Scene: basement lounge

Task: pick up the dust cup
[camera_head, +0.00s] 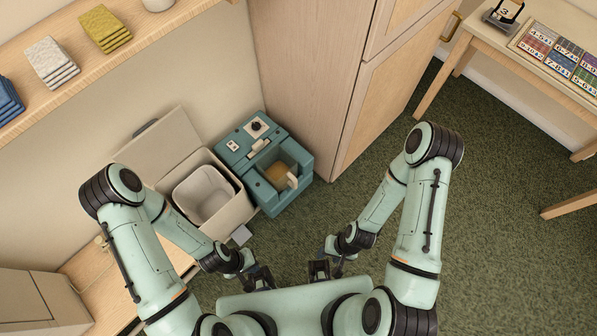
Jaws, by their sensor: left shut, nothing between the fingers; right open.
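The dust cup (276,174) appears to be the clear container with tan contents and a pale handle. It sits in the recess of a teal machine (237,155) on the floor, against the tall wooden cabinet. My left gripper (262,279) is shut and empty, low in the view and well apart from the cup. My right gripper (319,270) is open and empty, to the right of the left one and also apart from the cup. The cup's lower part is hidden in the recess.
An open bin (232,213) with a pale liner stands left of the machine, its lid raised. The tall cabinet (312,75) stands behind. A shelf (100,62) with folded cloths is upper left. A table (483,32) is upper right. The green carpet (365,170) between is clear.

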